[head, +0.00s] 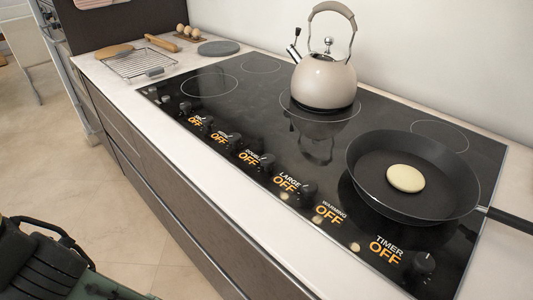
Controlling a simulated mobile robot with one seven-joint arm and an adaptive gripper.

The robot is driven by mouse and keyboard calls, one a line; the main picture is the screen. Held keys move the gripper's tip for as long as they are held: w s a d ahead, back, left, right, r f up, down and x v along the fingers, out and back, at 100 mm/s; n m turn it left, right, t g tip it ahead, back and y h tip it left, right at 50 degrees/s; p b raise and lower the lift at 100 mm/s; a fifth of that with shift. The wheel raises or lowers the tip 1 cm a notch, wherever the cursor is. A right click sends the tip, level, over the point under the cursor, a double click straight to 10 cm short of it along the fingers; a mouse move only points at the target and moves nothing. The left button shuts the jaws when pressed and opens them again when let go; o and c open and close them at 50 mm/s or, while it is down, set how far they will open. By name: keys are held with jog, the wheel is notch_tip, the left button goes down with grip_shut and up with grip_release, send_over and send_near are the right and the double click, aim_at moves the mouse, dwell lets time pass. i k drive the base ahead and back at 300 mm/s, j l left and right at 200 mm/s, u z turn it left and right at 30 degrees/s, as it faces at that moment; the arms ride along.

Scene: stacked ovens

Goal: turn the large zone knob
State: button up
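The large zone knob (308,190) is a small black round knob on the front strip of the black glass cooktop (250,110), in the middle of the head view. The orange label (286,184) beside it reads "LARGE OFF". Nothing touches the knob and it is in plain sight. I cannot make out a pointer mark on it. Dark green and black parts of my own body (60,270) show at the lower left, well apart from the cooktop. My gripper is not seen in this view.
Several similar knobs line the front strip; the timer knob (424,262) is at the right. A frying pan (365,190) with a pale round piece of food (405,178) and a kettle (324,82) stand behind. The floor (150,240) in front is clear.

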aim_at(268, 161)
jog(key=k+j+z, duration=0.6)
jog(key=k+z, duration=0.25)
jog(key=i, duration=0.45)
